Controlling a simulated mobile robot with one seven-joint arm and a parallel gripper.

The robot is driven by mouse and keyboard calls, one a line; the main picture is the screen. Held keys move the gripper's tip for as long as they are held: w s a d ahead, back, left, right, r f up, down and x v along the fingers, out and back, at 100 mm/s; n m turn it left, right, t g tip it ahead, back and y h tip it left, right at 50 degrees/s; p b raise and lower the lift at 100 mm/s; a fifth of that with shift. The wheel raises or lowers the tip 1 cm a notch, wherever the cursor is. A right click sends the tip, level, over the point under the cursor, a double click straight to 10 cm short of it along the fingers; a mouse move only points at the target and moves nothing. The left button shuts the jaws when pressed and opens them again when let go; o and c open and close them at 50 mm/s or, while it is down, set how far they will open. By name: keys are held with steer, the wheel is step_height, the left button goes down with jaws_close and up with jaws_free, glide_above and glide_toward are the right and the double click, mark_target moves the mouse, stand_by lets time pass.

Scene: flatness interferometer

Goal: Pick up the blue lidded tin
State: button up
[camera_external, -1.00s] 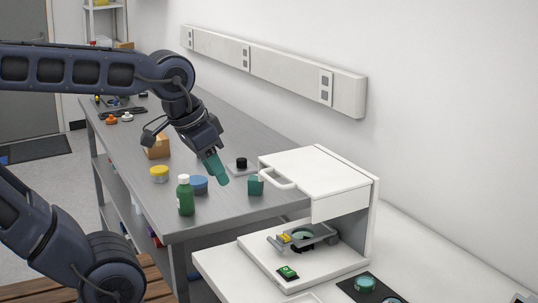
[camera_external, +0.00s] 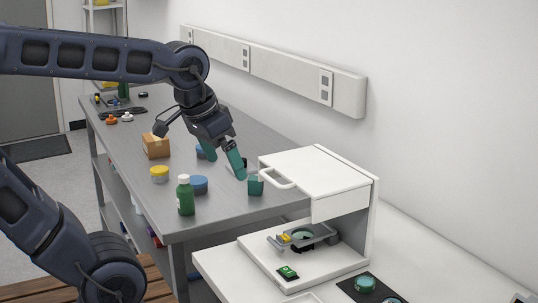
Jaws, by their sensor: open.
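The blue lidded tin (camera_external: 198,186) is a low round tin standing on the grey bench, just behind and right of a green bottle with a white cap (camera_external: 186,196). The bottle overlaps its left edge in the picture. My gripper (camera_external: 226,168) is above the bench, up and to the right of the tin in the picture. Its two teal fingers are spread apart with nothing between them. They do not appear to touch the tin.
A yellow-lidded jar (camera_external: 159,174) and a cardboard box (camera_external: 156,146) stand left of the tin. A small teal container (camera_external: 255,186) stands to its right, near the white instrument housing (camera_external: 318,183). Bare bench (camera_external: 225,206) lies in front.

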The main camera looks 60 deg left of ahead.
steer(key=w+a+n+g, duration=0.2)
steer(key=w+a+n, duration=0.3)
steer(key=w+a, duration=0.6)
steer(key=n+g+h, duration=0.2)
steer(key=n, duration=1)
glide_above(194, 180)
steer(key=a, duration=0.1)
step_height(194, 180, down, 19)
steer(key=shift+w+a+f, duration=0.15)
steer(key=shift+a+f, duration=0.15)
steer(key=shift+f, duration=0.05)
steer(key=f, duration=0.4)
steer(key=shift+d+f, duration=0.3)
steer(key=shift+f, duration=0.05)
steer(key=shift+s+d+f, duration=0.1)
steer(key=shift+d+f, duration=0.1)
steer(key=shift+f, duration=0.7)
steer(key=shift+s+d+f, duration=0.1)
steer(key=shift+d+f, duration=0.1)
steer(key=shift+f, duration=0.75)
steer(key=shift+s+d+f, duration=0.1)
steer(key=shift+d+f, duration=0.1)
steer(key=shift+f, duration=0.7)
steer(key=shift+c, duration=0.2)
